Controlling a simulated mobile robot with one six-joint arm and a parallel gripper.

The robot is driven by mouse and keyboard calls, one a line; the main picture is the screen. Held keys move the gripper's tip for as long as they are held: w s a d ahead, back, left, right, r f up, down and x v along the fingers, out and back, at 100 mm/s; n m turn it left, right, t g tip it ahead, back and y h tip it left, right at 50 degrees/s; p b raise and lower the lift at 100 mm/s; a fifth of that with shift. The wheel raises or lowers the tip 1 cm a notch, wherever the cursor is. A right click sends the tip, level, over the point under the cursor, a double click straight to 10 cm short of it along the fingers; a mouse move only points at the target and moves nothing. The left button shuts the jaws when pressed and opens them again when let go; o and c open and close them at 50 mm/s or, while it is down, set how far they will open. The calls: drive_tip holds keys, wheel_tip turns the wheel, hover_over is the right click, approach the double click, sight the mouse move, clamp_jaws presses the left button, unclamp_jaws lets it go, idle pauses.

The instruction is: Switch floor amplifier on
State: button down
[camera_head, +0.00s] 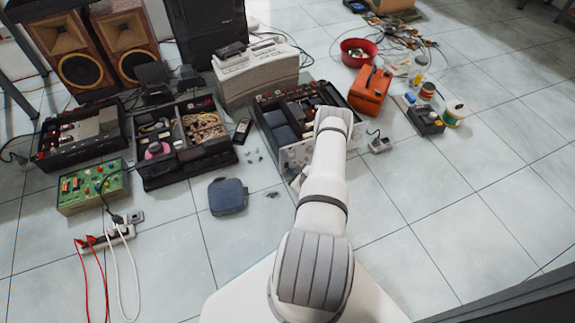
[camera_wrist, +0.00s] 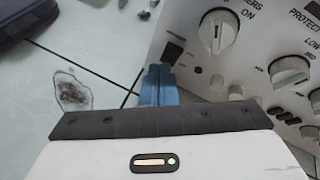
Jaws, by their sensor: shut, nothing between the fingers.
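The floor amplifier (camera_head: 265,106) is open-topped, with a pale front panel, and stands near the middle of the head view, partly hidden by my arm. In the wrist view its front panel (camera_wrist: 215,65) fills the right side, with a large white knob (camera_wrist: 218,34), smaller knobs and printed labels. A small dark switch (camera_wrist: 173,50) sits at the panel's left end, just beyond my fingertips. My gripper (camera_wrist: 160,72) has its blue fingers shut and empty, close to that switch. I cannot tell whether they touch it. My arm largely hides the gripper in the head view.
A dark blue pouch (camera_head: 228,196) lies on the tiles left of my arm. An open black case (camera_head: 187,140) stands further left, and an orange box (camera_head: 370,91) right of the amplifier. A power strip (camera_head: 108,240) with cables lies front left.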

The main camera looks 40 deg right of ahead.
drive_tip(key=shift+w, duration=0.15)
idle(0.5)
drive_tip(key=shift+w+d, duration=0.1)
drive_tip(key=shift+w, duration=0.2)
drive_tip(key=shift+w+d+r+b, duration=0.1)
drive_tip(key=shift+w+b, duration=0.15)
drive_tip(key=shift+b, duration=0.15)
idle(0.4)
drive_tip(key=shift+s, duration=0.15)
drive_tip(key=shift+s+a, duration=0.2)
drive_tip(key=shift+s, duration=0.35)
drive_tip(key=shift+s+a+f+p, duration=0.15)
drive_tip(key=shift+s+a+p, duration=0.05)
drive_tip(key=shift+s, duration=0.6)
drive_tip(key=shift+s+a+f+p, duration=0.15)
drive_tip(key=shift+s+p, duration=0.1)
drive_tip(key=shift+s, duration=0.55)
drive_tip(key=shift+s+a+f+p, duration=0.1)
drive_tip(key=shift+s+a+p, duration=0.1)
drive_tip(key=shift+s, duration=0.6)
